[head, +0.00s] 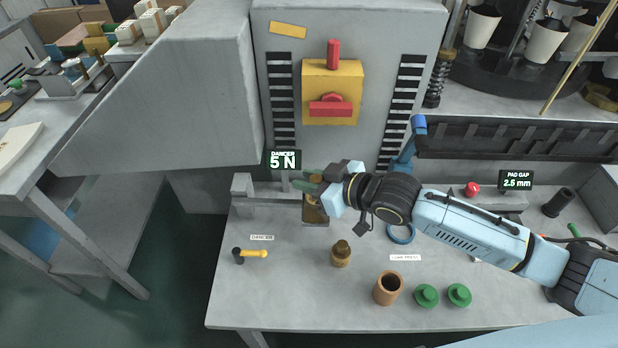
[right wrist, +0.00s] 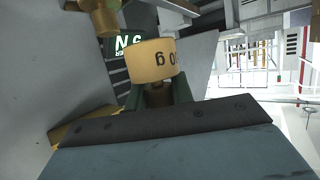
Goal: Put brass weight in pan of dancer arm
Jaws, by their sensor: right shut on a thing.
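My right gripper (head: 308,186) reaches in from the right to the grey box just below the "DANCER 5 N" display (head: 283,159). In the right wrist view its dark green fingers are shut on a brass weight (right wrist: 152,60), a tan cylinder with dark printing partly visible. In the head view the held weight is mostly hidden by the gripper. A small brass and grey fixture (head: 316,215) sits just under the gripper; I cannot tell whether the weight touches it, or which part is the pan. Another brass weight (head: 341,253) stands on the bench. My left gripper is not in view.
A yellow-handled lever (head: 253,254) is by the "DANCER" label. A brown cup (head: 388,288) and two green knobs (head: 427,296) stand near the bench's front edge. A blue ring (head: 401,233) lies below my right arm.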

